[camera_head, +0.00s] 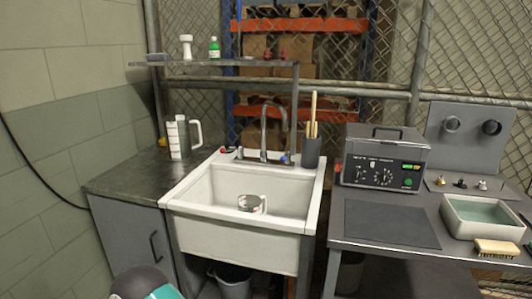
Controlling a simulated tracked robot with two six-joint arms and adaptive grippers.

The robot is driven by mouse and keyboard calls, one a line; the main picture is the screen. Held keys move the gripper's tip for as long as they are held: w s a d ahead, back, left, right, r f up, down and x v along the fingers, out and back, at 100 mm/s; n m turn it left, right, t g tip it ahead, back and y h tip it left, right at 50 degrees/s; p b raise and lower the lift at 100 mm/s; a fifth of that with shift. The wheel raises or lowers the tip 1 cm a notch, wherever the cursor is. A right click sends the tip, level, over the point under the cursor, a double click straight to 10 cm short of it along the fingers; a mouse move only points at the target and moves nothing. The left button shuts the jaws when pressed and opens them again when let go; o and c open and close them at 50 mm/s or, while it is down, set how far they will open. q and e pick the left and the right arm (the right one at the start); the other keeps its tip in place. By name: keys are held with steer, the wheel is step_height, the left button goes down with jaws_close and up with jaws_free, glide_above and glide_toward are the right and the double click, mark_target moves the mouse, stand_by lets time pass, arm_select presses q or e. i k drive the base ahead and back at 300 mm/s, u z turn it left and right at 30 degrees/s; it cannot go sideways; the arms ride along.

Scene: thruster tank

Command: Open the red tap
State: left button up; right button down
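The red tap (228,150) is a small red handle at the left end of the faucet base, on the back rim of the white sink (240,248). The grey faucet (263,132) rises in the middle, with its curved spout over the basin. A blue tap (286,158) is at the right end of the base. A mug (252,204) with reddish marks lies in the basin. I cannot make out whether water runs. Neither gripper shows in the view. A dark rounded part with teal at the bottom left may be mine.
A measuring jug (179,138) stands on the counter left of the sink. A dark holder with wooden sticks (311,150) stands at the sink's back right. A shelf (215,64) hangs above. A control box (384,158) and a tray (488,216) occupy the right bench.

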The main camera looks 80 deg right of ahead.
mark_target(241, 148)
steer(key=z, duration=0.05)
steer(key=k, duration=1.8)
steer(key=z, duration=0.9)
steer(key=i, duration=1)
steer(key=u, duration=0.05)
